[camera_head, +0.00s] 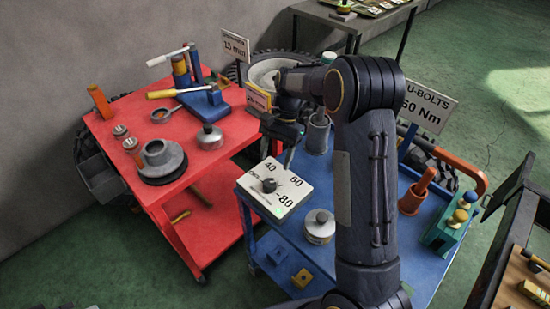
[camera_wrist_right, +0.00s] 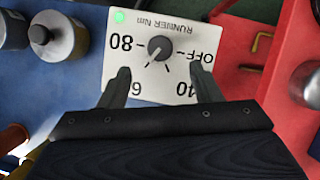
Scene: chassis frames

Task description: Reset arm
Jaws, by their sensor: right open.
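My right arm (camera_head: 368,170) reaches up through the middle of the head view and bends over to the left. My right gripper (camera_head: 281,147) points down above the white dial panel (camera_head: 290,198) on the blue cart. In the right wrist view the gripper (camera_wrist_right: 161,85) is open, with a finger on each side of the lower part of the panel (camera_wrist_right: 118,70). The black knob (camera_wrist_right: 161,48) lies beyond the fingertips, with nothing between the fingers. The knob (camera_head: 269,185) also shows in the head view. A green light (camera_wrist_right: 119,17) shows on the panel. My left gripper is not in view.
A red cart (camera_head: 215,155) with tools stands at left. Tires and signs stand behind. Green floor is open at upper right.

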